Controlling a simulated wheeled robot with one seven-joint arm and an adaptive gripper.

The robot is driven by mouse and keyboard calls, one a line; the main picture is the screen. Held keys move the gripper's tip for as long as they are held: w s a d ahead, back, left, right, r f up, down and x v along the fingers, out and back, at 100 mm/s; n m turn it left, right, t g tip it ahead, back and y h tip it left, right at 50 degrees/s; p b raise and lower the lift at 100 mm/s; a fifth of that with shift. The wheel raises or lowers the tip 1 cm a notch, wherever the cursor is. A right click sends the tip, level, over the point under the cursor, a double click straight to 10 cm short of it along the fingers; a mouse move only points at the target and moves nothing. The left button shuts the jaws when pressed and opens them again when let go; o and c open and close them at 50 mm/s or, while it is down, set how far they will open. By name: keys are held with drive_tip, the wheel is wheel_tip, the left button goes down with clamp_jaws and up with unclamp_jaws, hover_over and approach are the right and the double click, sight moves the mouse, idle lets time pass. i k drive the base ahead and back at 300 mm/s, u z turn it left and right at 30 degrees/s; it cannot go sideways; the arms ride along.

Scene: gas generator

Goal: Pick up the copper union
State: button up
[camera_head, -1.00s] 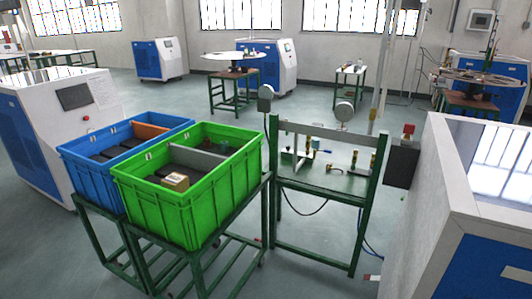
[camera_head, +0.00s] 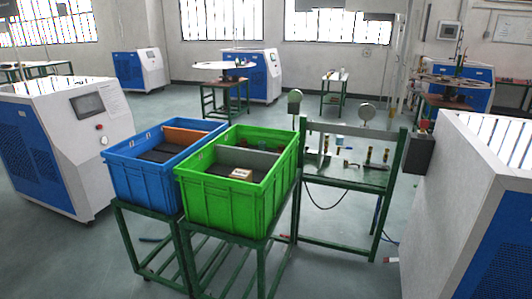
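Several small brass-coloured fittings stand on the green work table (camera_head: 345,174) right of the crates. One fitting (camera_head: 321,158) is at the table's left part, near a small blue piece. Upright brass fittings (camera_head: 367,157) stand toward its right end. They are too small here for me to tell which one, if any, is the copper union. The green crate (camera_head: 225,207) holds a small light brown box (camera_head: 241,174) and dark items near a grey divider. Parts of the crate floors are hidden by their walls. My gripper is not in view.
A blue crate (camera_head: 145,185) stands beside the green one on a green frame stand (camera_head: 185,245). A white and blue machine (camera_head: 80,145) is at left; a large white cabinet (camera_head: 465,180) is close at right. Open floor (camera_head: 335,265) lies in front of the work table.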

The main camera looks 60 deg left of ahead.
sight(281, 147)
drive_tip(key=u, duration=2)
drive_tip(key=i, duration=0.5)
drive_tip(key=u, duration=0.25)
drive_tip(key=k, duration=1)
drive_tip(key=u, duration=1.55)
drive_tip(key=i, duration=0.65)
drive_tip(key=z, duration=0.7)
drive_tip(key=i, duration=0.65)
drive_tip(key=z, duration=0.65)
